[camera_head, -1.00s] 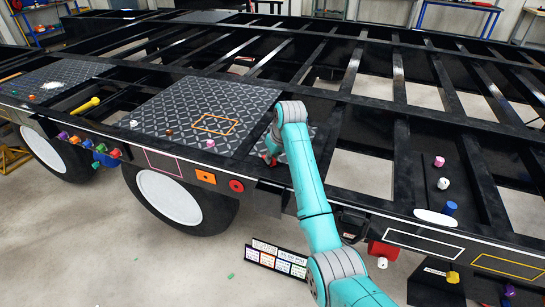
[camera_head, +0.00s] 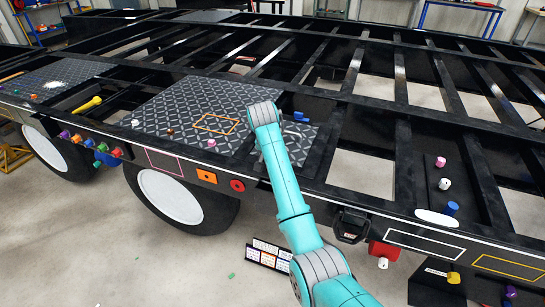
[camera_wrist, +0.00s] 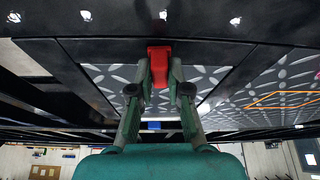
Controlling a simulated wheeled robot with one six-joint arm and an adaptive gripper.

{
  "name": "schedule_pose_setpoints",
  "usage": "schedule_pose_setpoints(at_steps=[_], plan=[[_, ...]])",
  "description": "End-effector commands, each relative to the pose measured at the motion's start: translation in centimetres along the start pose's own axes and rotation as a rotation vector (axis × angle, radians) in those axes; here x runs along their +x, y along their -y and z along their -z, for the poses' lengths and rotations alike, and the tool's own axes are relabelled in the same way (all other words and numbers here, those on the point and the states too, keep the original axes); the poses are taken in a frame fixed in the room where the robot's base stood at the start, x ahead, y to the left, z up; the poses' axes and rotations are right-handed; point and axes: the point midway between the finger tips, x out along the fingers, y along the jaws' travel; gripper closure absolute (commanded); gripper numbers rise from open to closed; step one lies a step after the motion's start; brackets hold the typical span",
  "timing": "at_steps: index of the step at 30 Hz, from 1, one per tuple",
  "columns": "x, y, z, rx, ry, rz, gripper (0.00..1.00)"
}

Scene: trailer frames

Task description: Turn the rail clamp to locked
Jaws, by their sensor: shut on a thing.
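A red block-like part (camera_wrist: 159,66), which looks like the rail clamp's handle, shows in the wrist view at the dark rail beside a small chequer plate (camera_wrist: 110,76). My gripper (camera_wrist: 160,70) is shut on this red part, one finger on each side of it. In the head view my teal arm hides the gripper and the red part. The clamp's base and any lock mark are not readable.
A larger chequer plate (camera_head: 186,105) with an orange outline lies left of my arm. A small blue part (camera_head: 299,116) is just right of my wrist. Black crossbeams with open gaps spread to the right. Knobs and a red box (camera_head: 384,250) line the near side.

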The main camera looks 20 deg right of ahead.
Motion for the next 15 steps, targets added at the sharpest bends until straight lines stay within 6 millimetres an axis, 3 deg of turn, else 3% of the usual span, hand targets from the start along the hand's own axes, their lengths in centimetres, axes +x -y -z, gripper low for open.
schedule_pose_setpoints(at_steps=[15], plan=[[-0.08,0.11,0.06,0.101,-0.001,-0.041,1.0]])
